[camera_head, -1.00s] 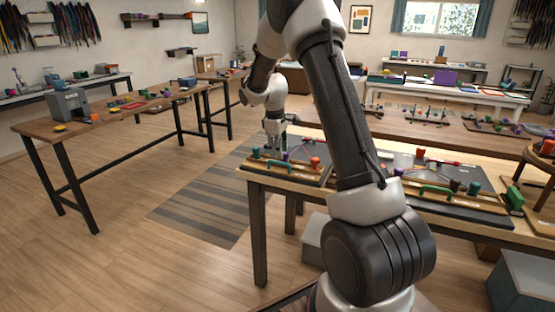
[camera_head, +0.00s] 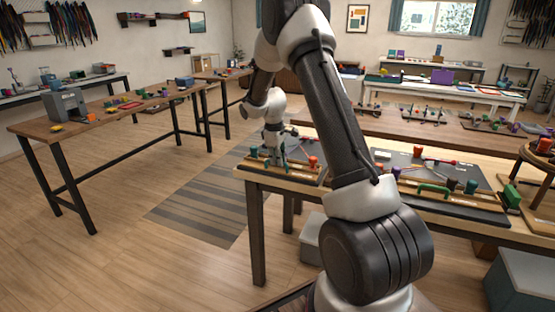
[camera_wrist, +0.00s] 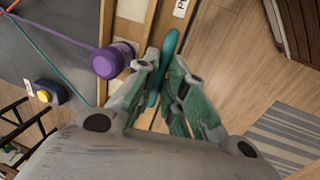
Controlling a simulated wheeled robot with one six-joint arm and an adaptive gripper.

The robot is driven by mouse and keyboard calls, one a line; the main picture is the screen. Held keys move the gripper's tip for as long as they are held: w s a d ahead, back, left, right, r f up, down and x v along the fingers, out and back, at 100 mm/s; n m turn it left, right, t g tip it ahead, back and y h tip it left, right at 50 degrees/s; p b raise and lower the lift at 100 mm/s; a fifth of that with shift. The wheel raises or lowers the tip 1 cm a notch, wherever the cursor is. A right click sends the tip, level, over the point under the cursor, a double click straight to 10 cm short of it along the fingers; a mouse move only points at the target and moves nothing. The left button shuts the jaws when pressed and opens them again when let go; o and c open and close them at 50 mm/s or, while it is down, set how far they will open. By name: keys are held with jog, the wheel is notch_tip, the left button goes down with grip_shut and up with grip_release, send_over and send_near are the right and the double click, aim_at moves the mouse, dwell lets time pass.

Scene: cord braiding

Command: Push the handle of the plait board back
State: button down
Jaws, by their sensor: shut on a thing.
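My gripper (camera_wrist: 166,88) is shut on the teal handle (camera_wrist: 171,42) of the plait board, its fingers on either side of it. The handle stands out over a pale wooden strip (camera_wrist: 131,33). In the head view my gripper (camera_head: 277,160) is down at the board at the left end of the near bench. The fingers are small there, and the handle cannot be told apart from them. A purple bobbin (camera_wrist: 112,61) with a purple cord sits beside the handle on the wooden strip, left of my fingers.
A teal cord crosses the dark board surface (camera_wrist: 40,50). A blue block with a yellow button (camera_wrist: 45,95) lies at the left. A second board with a green handle (camera_head: 434,189) is farther right on the bench. Open floor (camera_head: 120,240) lies left of the bench.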

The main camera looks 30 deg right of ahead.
aim_at(280, 168)
jog(key=shift+w+d, duration=0.75)
jog(key=shift+d, duration=0.2)
jog(key=shift+w+d, duration=0.75)
jog(key=shift+d, duration=0.2)
jog(key=c, duration=1.5)
grip_release()
jog(key=shift+w+d, duration=0.1)
jog(key=r, duration=0.4)
jog(key=s+a+r, duration=0.1)
jog(key=r, duration=0.3)
jog(key=a+r, duration=0.1)
jog(key=r, duration=0.2)
jog(key=shift+s+r, duration=0.3)
jog(key=shift+r, duration=0.1)
